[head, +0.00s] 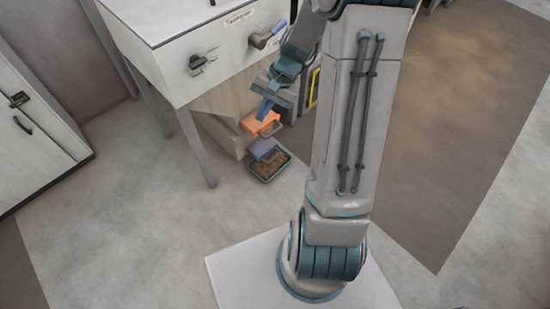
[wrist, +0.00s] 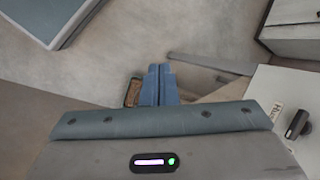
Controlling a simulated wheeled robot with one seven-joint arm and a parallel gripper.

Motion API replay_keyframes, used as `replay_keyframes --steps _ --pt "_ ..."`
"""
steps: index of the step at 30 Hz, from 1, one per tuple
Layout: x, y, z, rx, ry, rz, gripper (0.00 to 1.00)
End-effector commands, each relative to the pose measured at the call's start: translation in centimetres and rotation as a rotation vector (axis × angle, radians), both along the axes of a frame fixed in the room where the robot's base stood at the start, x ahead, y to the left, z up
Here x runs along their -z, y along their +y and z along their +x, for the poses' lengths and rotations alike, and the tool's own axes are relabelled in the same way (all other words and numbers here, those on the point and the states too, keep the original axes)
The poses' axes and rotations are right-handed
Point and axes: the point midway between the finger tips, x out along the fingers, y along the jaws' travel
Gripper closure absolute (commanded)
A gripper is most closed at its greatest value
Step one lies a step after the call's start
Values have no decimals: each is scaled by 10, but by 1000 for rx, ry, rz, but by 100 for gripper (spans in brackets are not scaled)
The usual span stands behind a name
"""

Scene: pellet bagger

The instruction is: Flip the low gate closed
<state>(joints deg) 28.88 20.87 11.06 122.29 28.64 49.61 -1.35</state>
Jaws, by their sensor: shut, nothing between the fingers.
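Under the white machine (head: 205,55), an orange flap (head: 259,122) sticks out from the chute (head: 222,112). A purple-blue flap (head: 263,149) sits lower, just above a dark tray of brown pellets (head: 268,167); it looks like the low gate. I cannot tell how far it is turned. My gripper (head: 266,108) is shut and empty, its blue fingers pointing down right at the orange flap; I cannot tell if they touch. In the wrist view the shut fingers (wrist: 158,84) hide most of what lies below, with a brown patch (wrist: 132,92) beside them.
A white cabinet (head: 35,130) is at the far left. Floor in front of the tray is clear.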

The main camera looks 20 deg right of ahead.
Motion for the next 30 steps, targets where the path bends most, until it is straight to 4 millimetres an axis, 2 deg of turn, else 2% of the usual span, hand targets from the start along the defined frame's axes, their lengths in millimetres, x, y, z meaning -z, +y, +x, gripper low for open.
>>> replay_keyframes --steps 1,9,15,21,30 --pt "34 -8 7 53 23 46 100" --pt "153 -43 42 332 94 287 100" --pt "244 -72 59 563 127 475 100" --pt "336 -101 68 810 146 669 100" --pt "475 -145 68 1213 154 967 100"
